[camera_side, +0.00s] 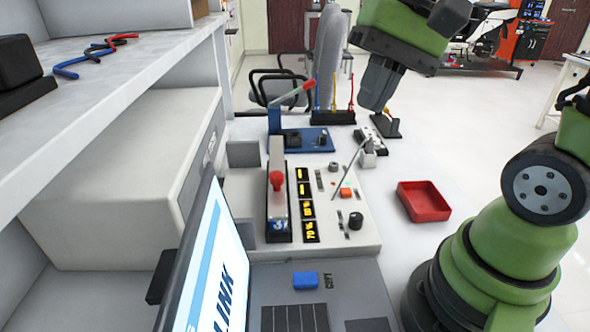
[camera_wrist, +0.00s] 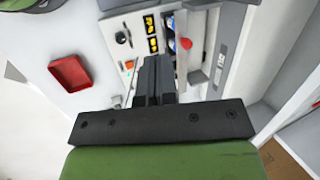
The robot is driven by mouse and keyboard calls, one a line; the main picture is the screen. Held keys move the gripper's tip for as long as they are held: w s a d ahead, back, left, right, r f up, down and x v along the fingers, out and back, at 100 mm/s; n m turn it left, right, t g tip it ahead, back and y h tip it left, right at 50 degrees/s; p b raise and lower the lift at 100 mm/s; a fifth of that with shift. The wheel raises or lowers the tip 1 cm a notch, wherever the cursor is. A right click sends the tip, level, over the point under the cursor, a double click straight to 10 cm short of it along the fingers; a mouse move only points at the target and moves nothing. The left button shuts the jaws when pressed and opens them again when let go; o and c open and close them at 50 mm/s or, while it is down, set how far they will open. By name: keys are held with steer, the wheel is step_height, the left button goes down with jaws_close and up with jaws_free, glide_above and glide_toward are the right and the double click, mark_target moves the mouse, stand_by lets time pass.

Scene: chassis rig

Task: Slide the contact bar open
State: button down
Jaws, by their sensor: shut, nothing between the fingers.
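The bar with the red ball knob (camera_side: 277,180), which I take for the contact bar, lies along a slot on the pale control panel (camera_side: 362,225). A blue label marks its near end.
Yellow displays (camera_side: 307,208) line the bar's right side. A blue base (camera_side: 312,140) with a red-handled lever stands behind. A red tray (camera_side: 424,201) lies right of the panel. A monitor (camera_side: 212,262) and a shelf crowd the left. Bare table surrounds the tray.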

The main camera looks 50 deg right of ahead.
mark_target(277, 172)
steer(key=w+d+f+m+t+y, duration=0.2)
steer(key=w+d+f+m+y, duration=0.2)
steer(key=d+f+m+y, duration=0.2)
steer(key=w+d+f+m+t+y, duration=0.1)
steer(key=w+d+f+m+y, duration=0.3)
steer(key=f, duration=0.7)
steer(key=d+m+y, duration=0.2)
steer(key=d+m, duration=0.1)
steer(key=shift+d+m+t+y, duration=0.2)
steer(key=shift+m+t+y, duration=0.1)
steer(key=shift+t+y, duration=0.1)
steer(key=shift+w, duration=0.1)
steer(key=x, duration=1.4)
steer(key=shift+w+a+f, duration=0.1)
steer(key=shift+w+a, duration=1.1)
steer(key=shift+a, duration=0.05)
